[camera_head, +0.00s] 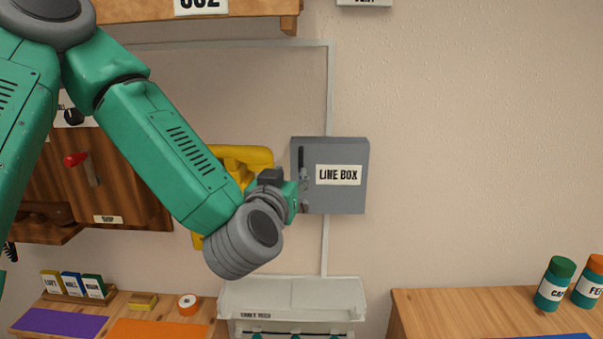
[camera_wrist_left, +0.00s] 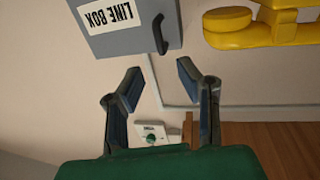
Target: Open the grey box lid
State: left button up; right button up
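The grey box (camera_head: 350,201), labelled "LINE BOX", is on the wall, and its lid looks shut. A dark upright handle (camera_head: 302,158) is on the left part of its front. The box also shows upside down at the top of the left wrist view (camera_wrist_left: 130,42), with the handle (camera_wrist_left: 161,35) at its right side. My left gripper (camera_head: 304,197) is in front of the box's lower left edge, below the handle. In the left wrist view its two fingers (camera_wrist_left: 157,77) are apart with nothing between them, and the handle is beyond the tips. My right gripper is not in view.
A yellow phone (camera_head: 243,157) is on the wall left of the box, partly behind my left arm. A white tray (camera_head: 290,294) is below the box. A wooden counter (camera_head: 470,307) with jars (camera_head: 553,283) is at lower right. The wall right of the box is clear.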

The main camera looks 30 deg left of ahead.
aim_at(300, 160)
pick_arm(q)
jog(key=x, duration=0.9)
jog(key=shift+w+a, duration=0.2)
jog(key=shift+w, duration=0.05)
grip_shut()
jog(key=shift+w, duration=0.15)
